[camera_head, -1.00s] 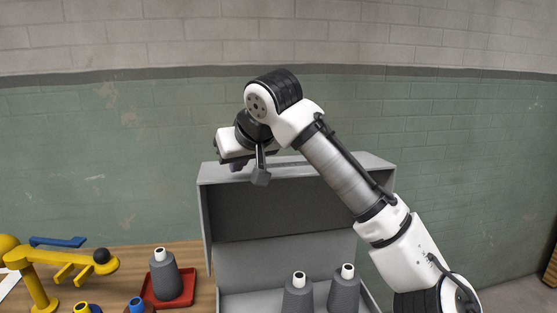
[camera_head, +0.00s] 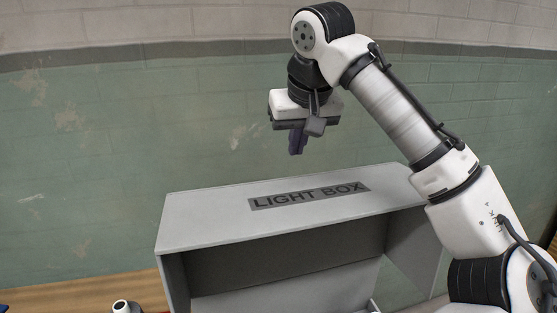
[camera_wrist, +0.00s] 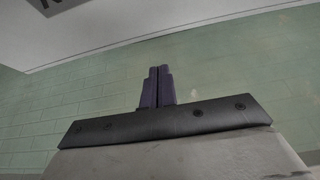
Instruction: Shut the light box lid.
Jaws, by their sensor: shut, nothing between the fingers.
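The light box lid (camera_head: 215,215) is a grey, deep shell marked LIGHT BOX. It stands raised, its labelled face upward and its dark hollow side toward me. My gripper (camera_head: 297,146) is above and behind the labelled face, apart from it, with its dark purple fingers pointing down. In the wrist view the fingers (camera_wrist: 157,85) are together and empty. Part of the lid (camera_wrist: 120,18) with a corner of its label shows along the top of that view. The lower box is mostly out of frame below.
A wooden table (camera_head: 75,297) shows at the lower left, with the top of a grey cone-like piece (camera_head: 121,307) on it. A green and white brick wall (camera_head: 90,130) stands behind. The air left of my gripper is clear.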

